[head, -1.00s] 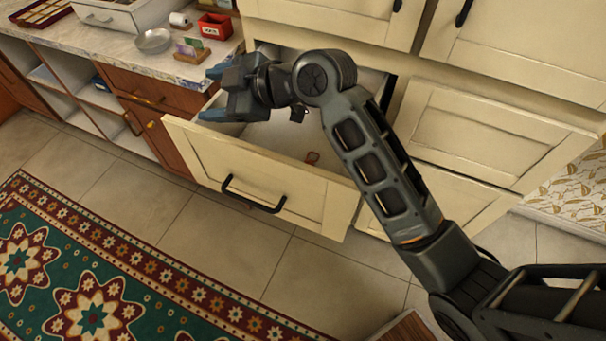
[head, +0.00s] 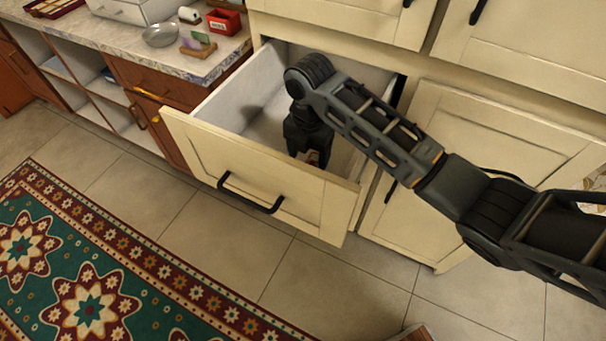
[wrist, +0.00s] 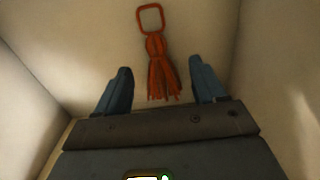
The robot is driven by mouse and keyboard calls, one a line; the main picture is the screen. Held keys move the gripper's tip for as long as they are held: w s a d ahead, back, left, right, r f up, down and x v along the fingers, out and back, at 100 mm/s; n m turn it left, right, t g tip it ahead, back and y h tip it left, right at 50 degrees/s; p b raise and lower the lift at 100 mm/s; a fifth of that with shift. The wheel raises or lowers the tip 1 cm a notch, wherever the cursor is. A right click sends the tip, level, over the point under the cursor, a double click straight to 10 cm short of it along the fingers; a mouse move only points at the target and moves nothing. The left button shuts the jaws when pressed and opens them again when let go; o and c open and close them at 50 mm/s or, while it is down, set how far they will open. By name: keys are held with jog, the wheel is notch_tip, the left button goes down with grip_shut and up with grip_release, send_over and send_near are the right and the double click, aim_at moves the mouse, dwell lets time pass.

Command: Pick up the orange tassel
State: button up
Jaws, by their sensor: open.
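The orange tassel (wrist: 160,72) lies on the drawer floor in the wrist view, its square loop pointing away from my gripper and its fringe towards it. My gripper (wrist: 161,82) is open, with one blue finger on each side of the line of the tassel, and nothing is held. The fringe end reaches the space between the fingertips; I cannot tell the height gap. In the head view my gripper (head: 308,155) points down inside the open drawer (head: 262,170), and it hides most of the tassel.
The drawer walls (head: 225,103) stand close around my gripper. A counter (head: 130,45) at the left holds a metal bowl (head: 160,36), a red box (head: 223,21) and a small card holder (head: 198,47).

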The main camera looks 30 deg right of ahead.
jog(key=shift+a+f, duration=0.15)
jog(key=shift+f, duration=1.7)
jog(key=shift+c, duration=0.5)
jog(key=c, duration=1)
jog(key=shift+c, duration=0.2)
jog(key=shift+r, duration=0.15)
